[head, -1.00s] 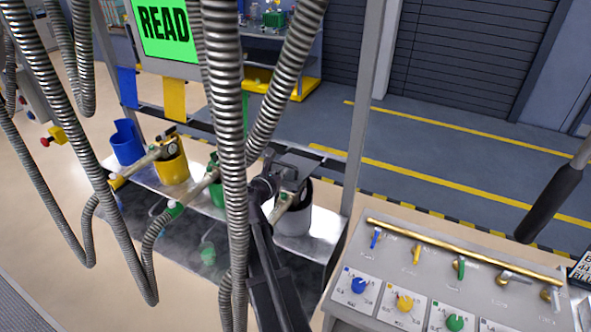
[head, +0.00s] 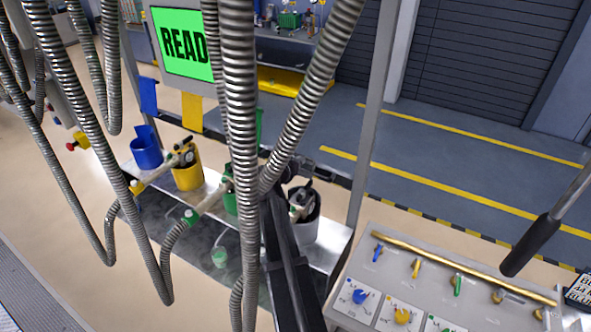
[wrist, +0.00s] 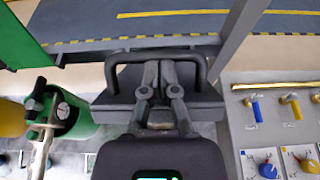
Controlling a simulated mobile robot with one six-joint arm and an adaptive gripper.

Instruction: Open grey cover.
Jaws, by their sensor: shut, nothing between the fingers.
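The grey cover (wrist: 115,104) shows in the wrist view as a dark grey plate with a bar handle (wrist: 113,65) across its far side. My gripper (wrist: 162,72) is shut and empty, with its fingertips over the middle of the cover, close to the handle. I cannot tell whether they touch it.
A green cup (wrist: 80,122) with a nozzle stands left of the cover. In the head view are a blue cup (head: 146,152), a yellow cup (head: 187,177), hanging hoses (head: 235,100) and a post (head: 376,110). A valve panel (head: 385,262) lies right.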

